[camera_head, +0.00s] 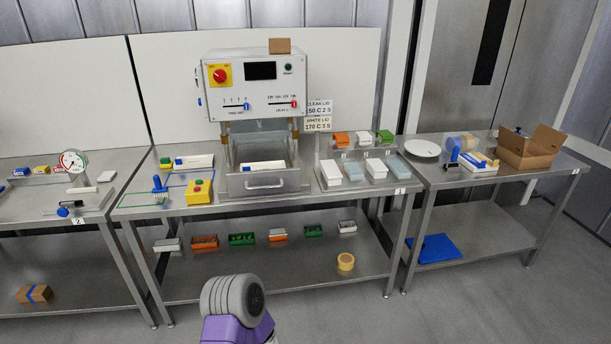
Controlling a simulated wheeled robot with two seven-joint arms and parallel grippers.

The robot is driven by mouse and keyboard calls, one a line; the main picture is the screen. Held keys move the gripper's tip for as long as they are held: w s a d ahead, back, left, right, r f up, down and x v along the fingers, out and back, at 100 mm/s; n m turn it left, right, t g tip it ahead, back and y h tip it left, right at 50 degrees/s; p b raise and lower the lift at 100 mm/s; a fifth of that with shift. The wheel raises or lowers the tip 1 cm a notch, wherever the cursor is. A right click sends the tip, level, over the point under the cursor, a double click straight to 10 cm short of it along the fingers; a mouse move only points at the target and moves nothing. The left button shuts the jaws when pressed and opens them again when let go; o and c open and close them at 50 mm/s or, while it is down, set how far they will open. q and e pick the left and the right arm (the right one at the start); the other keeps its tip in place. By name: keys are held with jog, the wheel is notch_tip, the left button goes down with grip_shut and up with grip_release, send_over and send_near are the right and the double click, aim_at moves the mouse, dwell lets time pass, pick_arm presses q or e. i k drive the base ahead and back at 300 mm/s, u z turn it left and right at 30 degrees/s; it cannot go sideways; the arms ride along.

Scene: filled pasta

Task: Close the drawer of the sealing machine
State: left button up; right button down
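The sealing machine (225,90) stands on the middle steel table, with a red knob, a dark display and sliders on its front panel. Its steel drawer (265,190) is pulled out toward me below the press head, and its inside shows from above. A handle (264,184) is on the drawer front. A white tray with a blue end (262,166) lies in the drawer. Neither of my grippers is in view. Only a purple and grey part of my arm shows at the bottom, in front of the table and apart from the drawer.
A yellow control box (199,191) with buttons stands left of the drawer. Stacked white and grey trays (353,171) stand to its right. A small cardboard box (280,46) sits on the machine. Several small trays and a tape roll (346,261) lie on the lower shelf.

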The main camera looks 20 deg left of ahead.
aim_at(239, 183)
jog(key=u, duration=0.7)
jog(key=i, duration=0.95)
jog(key=u, duration=0.9)
